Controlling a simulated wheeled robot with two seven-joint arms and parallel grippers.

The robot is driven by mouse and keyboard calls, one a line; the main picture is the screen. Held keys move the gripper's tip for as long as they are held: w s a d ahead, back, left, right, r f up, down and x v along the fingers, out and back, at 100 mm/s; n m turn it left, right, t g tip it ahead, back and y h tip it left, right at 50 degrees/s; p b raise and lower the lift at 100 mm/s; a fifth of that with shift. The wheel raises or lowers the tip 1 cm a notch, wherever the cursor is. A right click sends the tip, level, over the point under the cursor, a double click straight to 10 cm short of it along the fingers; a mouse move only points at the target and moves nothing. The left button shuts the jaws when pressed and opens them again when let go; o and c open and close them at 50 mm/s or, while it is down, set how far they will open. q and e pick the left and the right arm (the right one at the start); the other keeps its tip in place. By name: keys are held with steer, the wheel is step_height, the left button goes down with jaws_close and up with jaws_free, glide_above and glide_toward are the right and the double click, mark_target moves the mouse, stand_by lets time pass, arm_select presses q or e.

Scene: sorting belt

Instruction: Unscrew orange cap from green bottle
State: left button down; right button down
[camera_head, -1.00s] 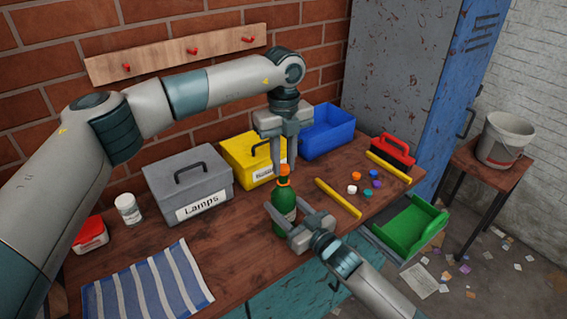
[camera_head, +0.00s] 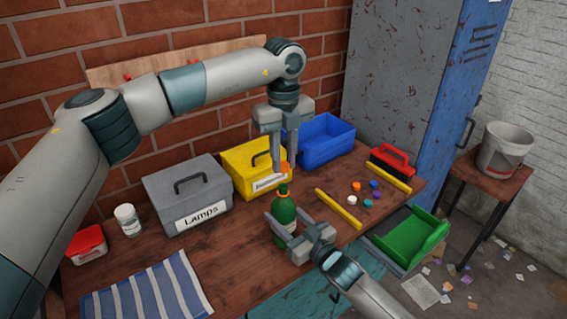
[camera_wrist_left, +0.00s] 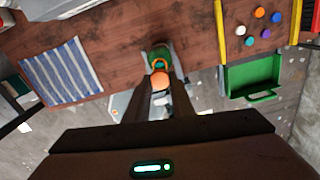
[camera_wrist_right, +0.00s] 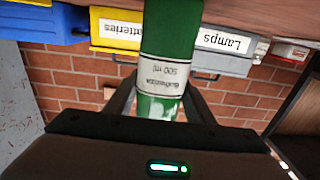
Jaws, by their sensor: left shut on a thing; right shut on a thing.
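The green bottle (camera_head: 285,212) stands upright near the front of the workbench, with an orange ring around its neck. My right gripper (camera_head: 287,236) is shut around its body from the front. The right wrist view shows the bottle's white label (camera_wrist_right: 165,75) between the fingers. The orange cap (camera_head: 284,169) is between the fingertips of my left gripper (camera_head: 281,163), which points straight down and is shut on it. Green neck shows between cap and ring, so the cap sits above the neck. The left wrist view also shows the cap (camera_wrist_left: 159,80) at the fingertips.
Behind stand a grey Lamps box (camera_head: 188,192), a yellow box (camera_head: 245,168) and a blue bin (camera_head: 318,136). Right of the bottle are a yellow bar (camera_head: 338,209) and several loose caps (camera_head: 366,203). A striped cloth (camera_head: 150,291) lies front left. A green tray (camera_head: 410,233) is at right.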

steer(key=c, duration=0.7)
jaws_free()
steer(key=shift+c, duration=0.2)
arm_select(q)
steer(key=shift+f, duration=0.15)
arm_select(e)
steer(key=shift+s+d+f, duration=0.1)
steer(key=shift+s+d, duration=0.25)
steer(key=shift+s, duration=0.1)
arm_select(q)
steer(key=shift+f+b, duration=0.9)
steer(key=shift+b, duration=0.1)
arm_select(e)
steer(key=v, duration=1)
steer(key=shift+s+d, duration=0.3)
